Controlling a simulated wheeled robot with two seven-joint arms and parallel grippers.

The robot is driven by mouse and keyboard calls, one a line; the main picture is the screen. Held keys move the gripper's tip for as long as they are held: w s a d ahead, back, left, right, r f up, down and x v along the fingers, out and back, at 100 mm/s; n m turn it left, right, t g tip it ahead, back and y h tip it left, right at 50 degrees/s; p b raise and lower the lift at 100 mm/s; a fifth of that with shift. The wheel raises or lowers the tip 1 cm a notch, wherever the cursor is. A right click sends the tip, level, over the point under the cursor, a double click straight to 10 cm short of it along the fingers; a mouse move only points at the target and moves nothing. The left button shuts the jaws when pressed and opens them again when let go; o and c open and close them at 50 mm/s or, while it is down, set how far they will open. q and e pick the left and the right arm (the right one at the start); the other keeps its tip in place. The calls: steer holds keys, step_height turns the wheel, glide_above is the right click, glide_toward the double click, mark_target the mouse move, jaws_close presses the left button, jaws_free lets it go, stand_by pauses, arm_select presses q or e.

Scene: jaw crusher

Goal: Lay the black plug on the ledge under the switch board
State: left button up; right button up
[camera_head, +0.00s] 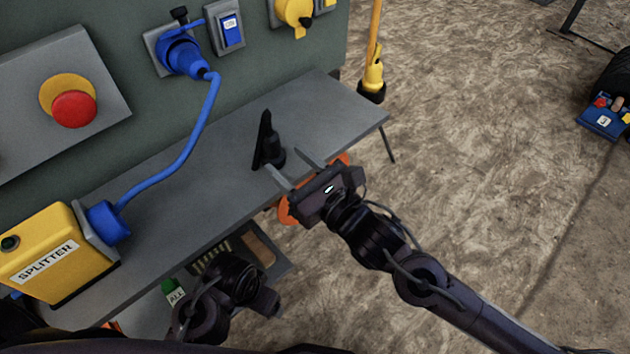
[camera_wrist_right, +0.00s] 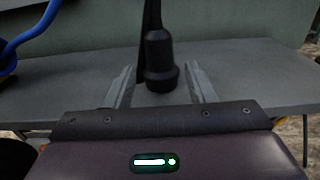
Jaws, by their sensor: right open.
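The black plug (camera_head: 274,154) is on the grey ledge (camera_head: 330,112) under the switch board (camera_head: 120,35). A tall, thin black part rises beside it. In the right wrist view the plug (camera_wrist_right: 160,65) stands roughly upright, wide end down, between the finger lines. My right gripper (camera_head: 286,164) is open, its two fingers pointing at the plug from the ledge's front side. No finger visibly closes on it; contact is unclear. Dark parts of my left arm with its gripper (camera_head: 262,300) show low in the head view; its jaws are not clear.
A blue plug (camera_head: 183,57) with a blue cable runs to the yellow splitter box (camera_head: 50,250) on the ledge's left. A red stop button (camera_head: 73,109) sits on the board. A yellow plug (camera_head: 373,78) hangs past the ledge's right end. Bare ledge lies left of the black plug.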

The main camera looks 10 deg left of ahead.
steer(key=v, duration=0.7)
steer(key=shift+s+d, duration=0.2)
steer(key=shift+d, duration=0.1)
steer(key=w+d+f+m+g+h, duration=0.1)
steer(key=d+f+m+h, duration=0.4)
steer(key=m, duration=0.7)
steer(key=w+d+f+m+g+h, duration=0.1)
steer(key=d+f+m+h, duration=0.25)
steer(key=f+m, duration=0.6)
steer(key=s+d+f+m+g+h, duration=0.2)
steer(key=s+d+f+m+g, duration=0.2)
steer(key=m, duration=0.7)
steer(key=s+d+f+m+g+h, duration=0.3)
steer(key=s+d+f+m, duration=0.3)
steer(key=s+d+m, duration=0.2)
steer(key=s+m+g, duration=0.1)
steer(key=s+m, duration=0.1)
steer(key=shift+d+f+m, duration=0.25)
steer(key=shift+f+m, duration=0.05)
steer(key=shift+m, duration=0.05)
